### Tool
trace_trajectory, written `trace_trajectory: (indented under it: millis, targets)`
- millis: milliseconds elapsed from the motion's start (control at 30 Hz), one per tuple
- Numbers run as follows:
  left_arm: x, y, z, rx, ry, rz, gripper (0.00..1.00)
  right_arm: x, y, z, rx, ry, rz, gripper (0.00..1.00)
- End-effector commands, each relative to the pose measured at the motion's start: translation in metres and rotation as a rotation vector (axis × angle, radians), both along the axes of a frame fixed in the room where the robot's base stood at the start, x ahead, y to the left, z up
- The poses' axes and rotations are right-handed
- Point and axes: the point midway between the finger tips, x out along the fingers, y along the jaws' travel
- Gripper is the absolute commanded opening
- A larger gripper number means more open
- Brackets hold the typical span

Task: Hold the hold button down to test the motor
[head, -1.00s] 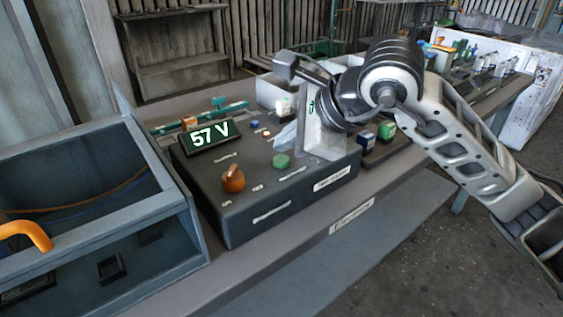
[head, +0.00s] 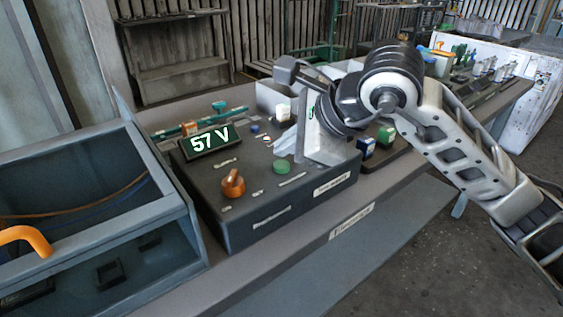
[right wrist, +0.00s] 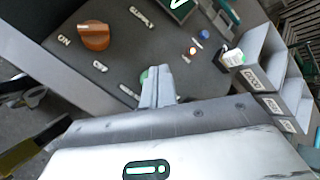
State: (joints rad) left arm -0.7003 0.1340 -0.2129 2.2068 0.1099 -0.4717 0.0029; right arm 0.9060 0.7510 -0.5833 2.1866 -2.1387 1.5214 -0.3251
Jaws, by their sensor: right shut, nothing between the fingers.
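A dark control box (head: 250,212) stands on the bench. It bears a green button (head: 281,167), an orange knob (head: 233,183) and a lit display (head: 210,140) reading 57 V. I cannot read which control is labelled hold. My right gripper (head: 298,153) is over the box's right part, just beyond the green button. In the right wrist view its shut, empty fingers (right wrist: 157,90) point at the panel and partly cover the green button (right wrist: 143,77). I cannot tell whether they touch it. The orange knob (right wrist: 93,37) lies to their left there. My left gripper is out of view.
Grey labelled trays (right wrist: 262,75) stand beside the box. Blue and green blocks (head: 366,147) sit right of my gripper.

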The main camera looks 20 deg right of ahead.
Motion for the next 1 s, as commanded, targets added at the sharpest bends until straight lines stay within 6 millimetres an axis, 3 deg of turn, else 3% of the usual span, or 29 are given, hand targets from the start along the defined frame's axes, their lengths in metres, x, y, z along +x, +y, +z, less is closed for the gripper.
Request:
trace_trajectory:
  millis: [1000]
  targets:
    - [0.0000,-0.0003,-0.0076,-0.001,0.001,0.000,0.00,0.0001,-0.0001,-0.0054,0.000,0.000,0.000,0.00]
